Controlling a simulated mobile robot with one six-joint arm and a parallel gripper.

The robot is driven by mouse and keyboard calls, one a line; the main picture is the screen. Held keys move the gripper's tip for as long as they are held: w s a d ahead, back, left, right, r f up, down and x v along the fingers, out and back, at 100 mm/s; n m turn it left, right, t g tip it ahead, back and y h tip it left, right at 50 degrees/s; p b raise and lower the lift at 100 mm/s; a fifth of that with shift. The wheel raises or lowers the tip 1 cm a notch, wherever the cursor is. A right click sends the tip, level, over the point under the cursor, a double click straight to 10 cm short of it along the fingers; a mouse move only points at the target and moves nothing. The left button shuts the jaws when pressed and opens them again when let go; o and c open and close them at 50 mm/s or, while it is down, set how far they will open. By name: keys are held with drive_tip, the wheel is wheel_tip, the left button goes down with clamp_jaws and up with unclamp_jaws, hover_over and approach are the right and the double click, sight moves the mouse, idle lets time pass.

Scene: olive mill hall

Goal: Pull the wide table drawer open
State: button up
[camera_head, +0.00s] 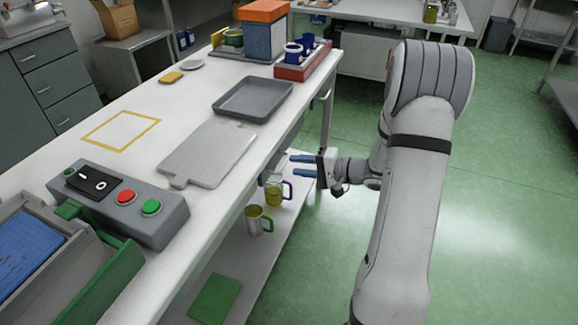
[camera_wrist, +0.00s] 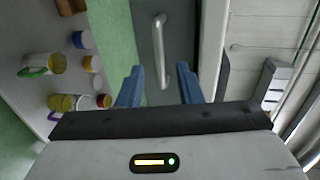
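The white table (camera_head: 185,95) runs along the left of the head view. In the wrist view a grey drawer front (camera_wrist: 183,30) with a pale bar handle (camera_wrist: 158,50) lies straight ahead, below the table top's edge. The drawer looks shut. My gripper (camera_head: 302,166) is beside the table's long side, its blue fingers pointing at it. In the wrist view my gripper (camera_wrist: 160,88) is open, with the handle in line with the gap between the fingers. I cannot tell whether the fingers reach around the handle. The table top hides most of the drawer front in the head view.
Mugs (camera_head: 258,221) stand on the lower shelf (camera_head: 262,268) under the table. A grey tray (camera_head: 253,97), a board (camera_head: 208,153) and a button box (camera_head: 120,200) are on top. Another small handle (camera_head: 325,95) shows farther along. Green floor (camera_head: 490,190) to the right is clear.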

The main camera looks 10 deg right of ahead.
drive_tip(key=x, duration=0.4)
clamp_jaws()
idle(0.4)
